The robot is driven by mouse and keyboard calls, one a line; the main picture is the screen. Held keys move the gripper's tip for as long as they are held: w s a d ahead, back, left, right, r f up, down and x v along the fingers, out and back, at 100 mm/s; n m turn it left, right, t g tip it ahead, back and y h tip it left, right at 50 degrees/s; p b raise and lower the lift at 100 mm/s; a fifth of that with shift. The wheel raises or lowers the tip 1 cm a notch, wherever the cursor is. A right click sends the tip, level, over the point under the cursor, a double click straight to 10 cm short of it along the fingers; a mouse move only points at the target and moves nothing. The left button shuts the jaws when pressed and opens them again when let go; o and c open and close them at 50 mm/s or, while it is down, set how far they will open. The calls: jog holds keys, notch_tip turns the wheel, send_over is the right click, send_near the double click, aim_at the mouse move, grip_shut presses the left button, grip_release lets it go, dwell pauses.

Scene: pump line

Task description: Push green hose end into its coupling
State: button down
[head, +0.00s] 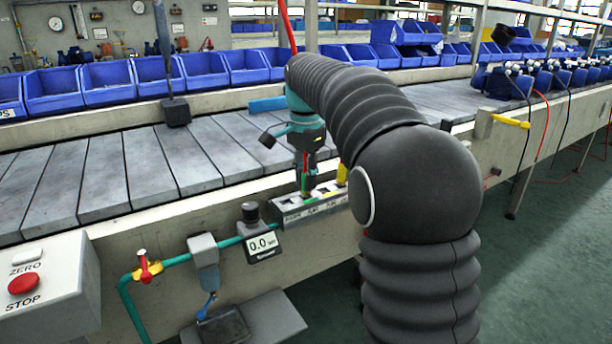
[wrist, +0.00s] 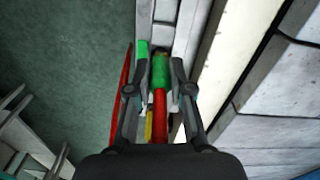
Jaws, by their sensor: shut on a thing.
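My gripper (head: 307,187) points down over the grey coupling block (head: 312,211) at the conveyor's near side. In the wrist view its fingers (wrist: 161,72) are shut on the green hose end (wrist: 160,75), a green sleeve with a red length below it in the picture. The green end also shows as a thin strip between the fingers in the head view (head: 305,183). A green patch (wrist: 142,50) lies just left of the fingertips in the wrist view.
A yellow piece (head: 342,173) stands at the block's right part, partly behind my arm. A 0.0 display (head: 262,244) and a green pipe with a red-handled valve (head: 147,267) are left of the block. The slatted conveyor (head: 150,165) behind is mostly bare. Blue bins (head: 107,82) line its far side.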

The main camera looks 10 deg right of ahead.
jog(key=shift+f, duration=0.15)
dwell(0.7)
jog(key=c, duration=1)
grip_release()
jog(key=shift+o, duration=0.6)
jog(key=shift+r+p, duration=0.35)
jog(key=shift+r, duration=3.15)
